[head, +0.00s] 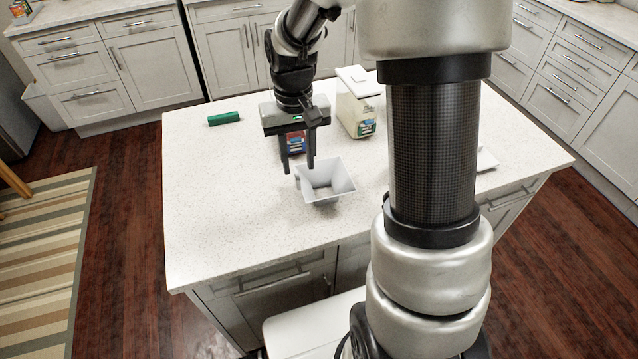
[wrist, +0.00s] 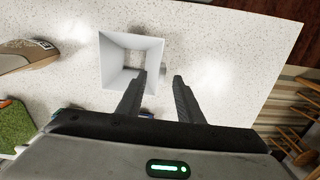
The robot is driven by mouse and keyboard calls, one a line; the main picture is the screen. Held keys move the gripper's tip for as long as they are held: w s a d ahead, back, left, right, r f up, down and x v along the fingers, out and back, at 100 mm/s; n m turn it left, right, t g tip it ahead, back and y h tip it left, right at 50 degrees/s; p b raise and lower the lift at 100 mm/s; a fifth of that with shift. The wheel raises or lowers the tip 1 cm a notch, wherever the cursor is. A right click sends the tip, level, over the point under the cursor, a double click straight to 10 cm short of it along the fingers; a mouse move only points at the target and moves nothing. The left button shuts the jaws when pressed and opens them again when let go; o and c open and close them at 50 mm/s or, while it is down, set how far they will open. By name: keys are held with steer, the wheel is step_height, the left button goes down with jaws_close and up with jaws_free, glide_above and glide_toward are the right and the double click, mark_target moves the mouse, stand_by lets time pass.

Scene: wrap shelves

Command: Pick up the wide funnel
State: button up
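The wide funnel (head: 326,181) is a white, square-mouthed piece on the island's speckled top. It also shows in the wrist view (wrist: 117,57), mouth facing the camera, with a small tab on its right side. My gripper (head: 299,171) is above and just left of the funnel in the head view, fingers pointing down.
A cream container with a white lid (head: 358,104) stands behind the funnel. A dark blue and red item (head: 296,142) is behind my gripper. A white item (head: 487,160) is partly hidden by my arm. The island's left side (head: 215,200) is clear.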

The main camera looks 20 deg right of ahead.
mark_target(297, 174)
steer(key=shift+w+a+f, duration=0.1)
steer(key=shift+f, duration=1.25)
steer(key=shift+w+a+f, duration=0.1)
steer(key=shift+f, duration=1.25)
jaws_close()
